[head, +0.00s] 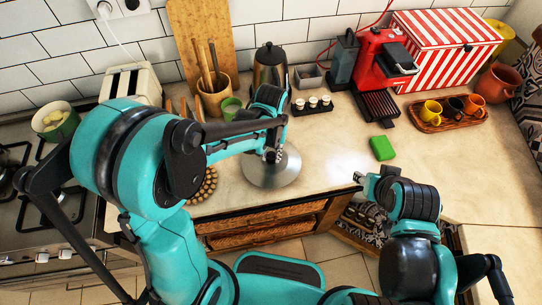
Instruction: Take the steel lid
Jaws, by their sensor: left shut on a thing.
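The steel lid (286,173) is a round, shiny grey disc at the counter's middle, near its front edge. My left gripper (272,157) is over the lid's centre, pointing down, and is shut on it. The fingers and the arm hide the lid's middle and part of its far side. I cannot tell whether the lid rests on the counter or is slightly above it. My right gripper (359,178) is at the counter's front edge, right of the lid and apart from it. Its fingers are too small to tell open from shut.
A green sponge (382,148) lies right of the lid. A round trivet (205,186) lies left of it, partly behind my arm. Behind stand a kettle (269,68), a utensil holder (214,97), small cups on a black tray (311,106) and a red coffee machine (383,58).

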